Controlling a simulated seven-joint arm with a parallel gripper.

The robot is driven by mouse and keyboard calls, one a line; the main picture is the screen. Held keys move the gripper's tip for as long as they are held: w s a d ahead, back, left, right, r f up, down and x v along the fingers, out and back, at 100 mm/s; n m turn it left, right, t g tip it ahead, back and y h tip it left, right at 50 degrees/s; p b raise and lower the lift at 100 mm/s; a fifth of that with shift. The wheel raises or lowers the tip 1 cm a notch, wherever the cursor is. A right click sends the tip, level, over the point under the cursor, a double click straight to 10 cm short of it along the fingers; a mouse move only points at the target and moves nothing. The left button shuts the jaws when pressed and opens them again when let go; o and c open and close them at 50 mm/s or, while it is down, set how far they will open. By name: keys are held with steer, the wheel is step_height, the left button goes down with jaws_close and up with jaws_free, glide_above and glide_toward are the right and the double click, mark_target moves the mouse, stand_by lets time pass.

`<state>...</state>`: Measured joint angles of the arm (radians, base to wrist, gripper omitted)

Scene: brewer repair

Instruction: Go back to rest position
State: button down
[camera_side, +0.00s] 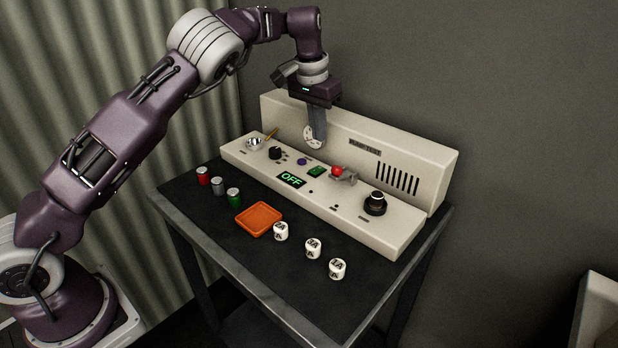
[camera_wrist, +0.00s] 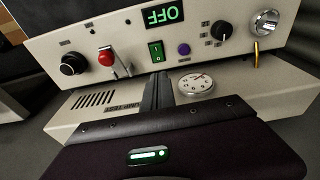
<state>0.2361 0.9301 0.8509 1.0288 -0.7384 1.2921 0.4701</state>
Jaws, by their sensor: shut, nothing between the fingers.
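My gripper (camera_side: 317,138) hangs pointing down above the back part of the cream console (camera_side: 405,225), in front of its upright back panel. Its fingers are together with nothing visible between them. In the wrist view the shut fingers (camera_wrist: 157,90) show near the centre, beside the round dial gauge (camera_wrist: 195,84). In the side view the gauge (camera_side: 310,136) is partly hidden behind the fingers. I cannot tell from these views whether the fingertips touch the console.
The console carries an OFF display (camera_side: 291,180), a green switch (camera_side: 317,171), a red button (camera_side: 337,171) and a black knob (camera_side: 375,203). An orange tray (camera_side: 258,219), several small coloured cylinders (camera_side: 219,187) and three white labelled pieces (camera_side: 313,247) stand on the dark table (camera_side: 290,290). Open air lies above.

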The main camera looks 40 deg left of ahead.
steer(key=s+d+r+n+t+h, duration=0.2)
steer(key=s+r, duration=1.3)
steer(key=s, duration=0.4)
steer(key=s+d+f+m+t+y, duration=0.1)
steer(key=s+f, duration=0.1)
steer(key=s, duration=0.9)
steer(key=s+d+f+m+y, duration=0.1)
steer(key=s+d+f, duration=0.1)
steer(key=s, duration=0.9)
steer(key=shift+s+d+f+t, duration=0.15)
steer(key=shift+s+f+t, duration=0.2)
steer(key=shift+f, duration=0.35)
